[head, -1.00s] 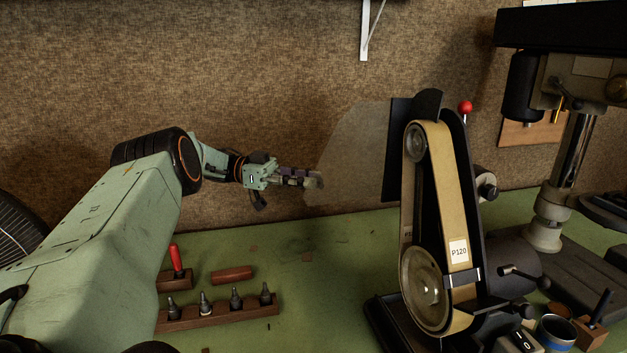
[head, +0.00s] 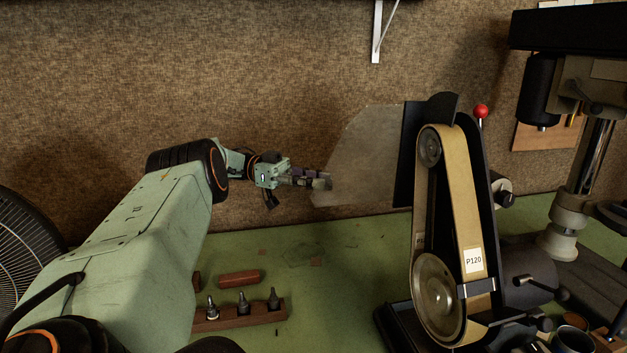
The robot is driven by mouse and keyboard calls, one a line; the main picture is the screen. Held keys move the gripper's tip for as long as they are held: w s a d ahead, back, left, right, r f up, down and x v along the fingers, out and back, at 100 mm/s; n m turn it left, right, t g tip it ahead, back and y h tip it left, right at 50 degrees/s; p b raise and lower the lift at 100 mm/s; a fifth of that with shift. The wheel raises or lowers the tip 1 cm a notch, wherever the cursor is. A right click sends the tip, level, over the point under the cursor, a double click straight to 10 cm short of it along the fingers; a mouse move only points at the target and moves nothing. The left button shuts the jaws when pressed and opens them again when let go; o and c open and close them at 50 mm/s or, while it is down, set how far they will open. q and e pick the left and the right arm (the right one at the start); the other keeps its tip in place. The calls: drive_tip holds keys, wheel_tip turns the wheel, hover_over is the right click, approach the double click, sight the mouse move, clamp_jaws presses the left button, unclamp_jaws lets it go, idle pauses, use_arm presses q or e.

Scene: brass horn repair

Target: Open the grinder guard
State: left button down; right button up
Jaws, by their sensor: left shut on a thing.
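The belt grinder (head: 466,205) stands at the right of the head view, with a tan belt marked P120 over two wheels. Its guard (head: 362,155) is a translucent, smoky panel that stands out to the left from a black upright plate (head: 406,155). My left gripper (head: 322,183) is at the guard's lower left edge, shut on it. The fingertips overlap that edge. My right gripper is not in view.
A wooden rack (head: 240,314) with several dark-tipped bits and a reddish-brown bar (head: 239,278) lie on the green bench. A drill press (head: 563,235) stands at the far right, a fan (head: 28,240) at the left. The bench between rack and grinder is mostly clear.

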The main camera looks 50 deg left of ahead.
use_arm(q)
drive_tip(key=shift+w+d+r, duration=0.15)
drive_tip(key=shift+w+d, duration=0.15)
drive_tip(key=shift+w, duration=0.1)
drive_tip(key=c, duration=1.5)
unclamp_jaws()
drive_tip(key=shift+c, duration=0.2)
drive_tip(key=o, duration=0.4)
drive_tip(key=shift+w+d, duration=0.35)
drive_tip(key=shift+w, duration=0.05)
drive_tip(key=shift+s, duration=0.1)
drive_tip(key=shift+a, duration=0.2)
drive_tip(key=shift+d, duration=0.1)
